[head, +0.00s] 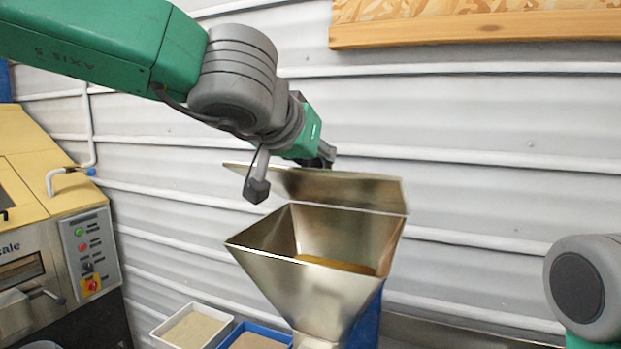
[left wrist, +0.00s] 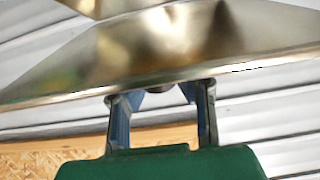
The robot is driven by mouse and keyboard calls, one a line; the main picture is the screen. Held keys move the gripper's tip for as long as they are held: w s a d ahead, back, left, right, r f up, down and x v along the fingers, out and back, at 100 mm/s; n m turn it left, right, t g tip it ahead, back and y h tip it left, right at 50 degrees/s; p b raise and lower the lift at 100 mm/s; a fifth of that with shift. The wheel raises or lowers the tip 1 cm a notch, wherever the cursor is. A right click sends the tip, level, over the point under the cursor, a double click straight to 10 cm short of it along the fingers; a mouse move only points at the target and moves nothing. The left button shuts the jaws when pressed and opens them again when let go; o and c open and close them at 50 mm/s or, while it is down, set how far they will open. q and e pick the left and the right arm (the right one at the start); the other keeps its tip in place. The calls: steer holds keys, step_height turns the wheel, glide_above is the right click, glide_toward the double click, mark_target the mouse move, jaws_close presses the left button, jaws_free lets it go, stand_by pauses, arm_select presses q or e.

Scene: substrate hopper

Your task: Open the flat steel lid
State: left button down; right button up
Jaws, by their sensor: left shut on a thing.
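The flat steel lid (head: 345,190) is raised and tilted above the square steel hopper (head: 325,285), with the hopper mouth open to view. Some brownish material (head: 335,265) shows inside the hopper. My left gripper (head: 325,157) is at the far side of the lid, partly hidden behind it. In the left wrist view, the two fingers of the left gripper (left wrist: 162,95) meet the edge of the lid (left wrist: 150,55) and are shut on it. The exact grip point is hidden. My right gripper is out of view.
A yellow-and-steel machine (head: 55,200) with a button panel stands at the left. A white tray (head: 160,335) and a blue tray (head: 228,334) sit low beside the hopper. A ribbed white wall (head: 480,120) is close behind, with a wooden board (head: 470,32) above.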

arm_select(q)
steer(key=shift+w+d+r+g, duration=0.25)
steer(key=shift+w+r+g, duration=0.5)
steer(key=shift+r, duration=0.1)
